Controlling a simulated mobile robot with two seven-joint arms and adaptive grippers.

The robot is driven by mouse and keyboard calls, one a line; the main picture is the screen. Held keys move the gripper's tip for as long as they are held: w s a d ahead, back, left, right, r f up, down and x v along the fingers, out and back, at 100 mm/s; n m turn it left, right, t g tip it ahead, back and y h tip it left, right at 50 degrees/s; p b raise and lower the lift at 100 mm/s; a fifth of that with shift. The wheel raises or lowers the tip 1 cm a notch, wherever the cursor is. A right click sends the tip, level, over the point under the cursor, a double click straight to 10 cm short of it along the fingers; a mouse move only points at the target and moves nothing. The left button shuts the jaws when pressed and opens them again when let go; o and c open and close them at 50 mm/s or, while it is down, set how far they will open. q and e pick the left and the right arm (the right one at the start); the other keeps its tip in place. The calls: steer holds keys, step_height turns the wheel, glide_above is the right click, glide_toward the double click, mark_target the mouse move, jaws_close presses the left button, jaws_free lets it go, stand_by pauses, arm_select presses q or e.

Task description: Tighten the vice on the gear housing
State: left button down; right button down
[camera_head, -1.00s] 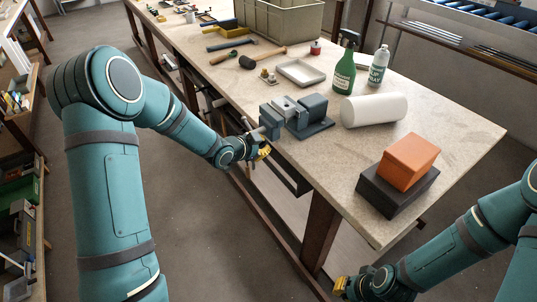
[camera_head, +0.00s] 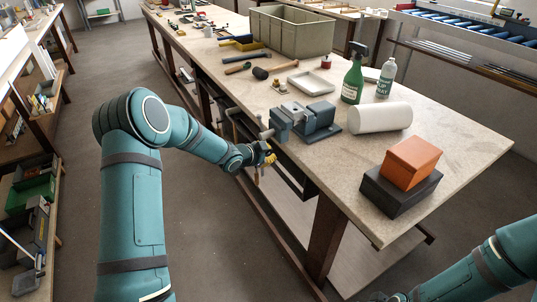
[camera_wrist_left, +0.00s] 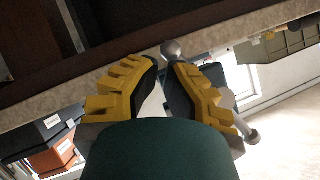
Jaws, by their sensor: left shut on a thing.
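The blue-grey vice (camera_head: 320,117) stands at the table's near edge, with a light grey metal piece, seemingly the gear housing (camera_head: 297,111), between its jaws. Its handle bar (camera_head: 265,129) sticks out past the edge. My left gripper (camera_head: 268,157) is at the handle's lower end, in front of and below the vice. In the left wrist view its yellow fingers (camera_wrist_left: 164,72) are closed together by the bar, with ball ends (camera_wrist_left: 172,49) showing beyond and beside them. The fingers hide the grip itself. My right gripper is out of view; only part of that arm shows.
A white cylinder (camera_head: 380,117) lies right of the vice. An orange box (camera_head: 412,162) sits on a dark box (camera_head: 398,197) near the corner. The floor beside the table is clear.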

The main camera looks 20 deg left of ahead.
arm_select(q)
steer(key=shift+w+a+f, duration=0.2)
steer(key=shift+a+f, duration=0.1)
steer(key=shift+f, duration=0.25)
steer(key=shift+w+a+f, duration=0.1)
stand_by(0.5)
